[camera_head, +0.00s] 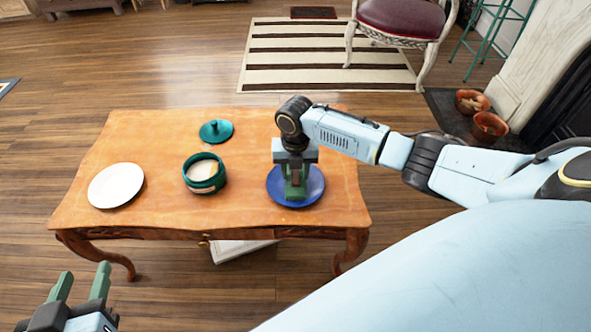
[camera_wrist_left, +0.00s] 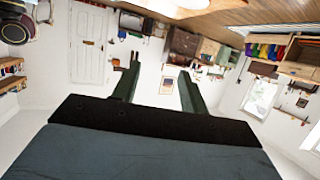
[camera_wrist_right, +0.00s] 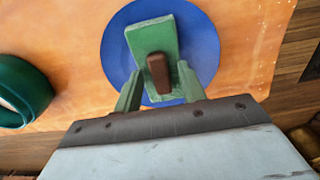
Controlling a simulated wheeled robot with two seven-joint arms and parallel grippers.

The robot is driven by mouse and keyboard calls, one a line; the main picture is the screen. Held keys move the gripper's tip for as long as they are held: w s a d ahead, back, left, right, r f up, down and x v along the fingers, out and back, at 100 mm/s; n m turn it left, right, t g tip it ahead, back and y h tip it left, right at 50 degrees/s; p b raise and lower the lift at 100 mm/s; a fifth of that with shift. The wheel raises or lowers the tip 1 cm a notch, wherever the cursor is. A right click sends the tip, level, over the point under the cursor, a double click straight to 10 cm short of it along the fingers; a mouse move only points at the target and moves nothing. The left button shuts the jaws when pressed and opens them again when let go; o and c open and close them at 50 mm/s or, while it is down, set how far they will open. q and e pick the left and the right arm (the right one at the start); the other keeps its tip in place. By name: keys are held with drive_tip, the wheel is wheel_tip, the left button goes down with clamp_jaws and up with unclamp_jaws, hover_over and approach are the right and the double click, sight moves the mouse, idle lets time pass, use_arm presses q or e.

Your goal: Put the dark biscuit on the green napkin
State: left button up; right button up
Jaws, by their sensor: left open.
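The green napkin (camera_wrist_right: 150,35) lies on the blue plate (camera_head: 275,191) at the right of the table. The dark biscuit (camera_wrist_right: 159,74) is a small brown block seen over the napkin, between the fingers of my right gripper (camera_head: 296,188). In the right wrist view the fingers are apart, with gaps on both sides of the biscuit, so the gripper looks open. The biscuit seems to rest on the napkin; its underside is hidden. My left gripper (camera_head: 85,272) is open and empty, in front of the table at the left.
The wooden table (camera_head: 140,140) also holds a white plate (camera_head: 116,185), an open green pot (camera_head: 204,173) with pale contents, and its green lid (camera_head: 216,131). A chair (camera_head: 402,20) and flowerpots (camera_head: 489,127) stand beyond.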

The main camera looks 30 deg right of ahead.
sight(295, 174)
drive_tip(key=shift+r, duration=0.25)
wheel_tip(295, 174, up, 4)
drive_tip(key=shift+f+p, duration=0.2)
drive_tip(key=shift+p, duration=0.75)
drive_tip(key=shift+r+p, duration=1.7)
drive_tip(key=shift+r, duration=2.25)
drive_tip(key=s+a+f+m+t+y, duration=0.1)
drive_tip(key=s+a+f+m+y, duration=0.1)
drive_tip(key=s+a+f+m, duration=0.7)
use_arm(q)
drive_tip(key=s+a+f+g+y, duration=0.1)
drive_tip(key=s+a+f+g, duration=0.2)
drive_tip(key=s+f+g, duration=0.2)
drive_tip(key=s+a+f+g+y, duration=0.2)
drive_tip(key=s+f+g, duration=0.3)
drive_tip(key=f, duration=0.3)
drive_tip(key=shift+s+a+n, duration=0.3)
drive_tip(key=shift+s+a, duration=0.5)
use_arm(e)
drive_tip(key=s+d+r+m+t+h, duration=0.2)
drive_tip(key=s+r+m, duration=0.1)
drive_tip(key=s+m, duration=1.3)
drive_tip(key=m, duration=0.2)
drive_tip(key=shift+s+d+m, duration=0.15)
drive_tip(key=shift+d+m, duration=0.05)
drive_tip(key=shift+m, duration=0.2)
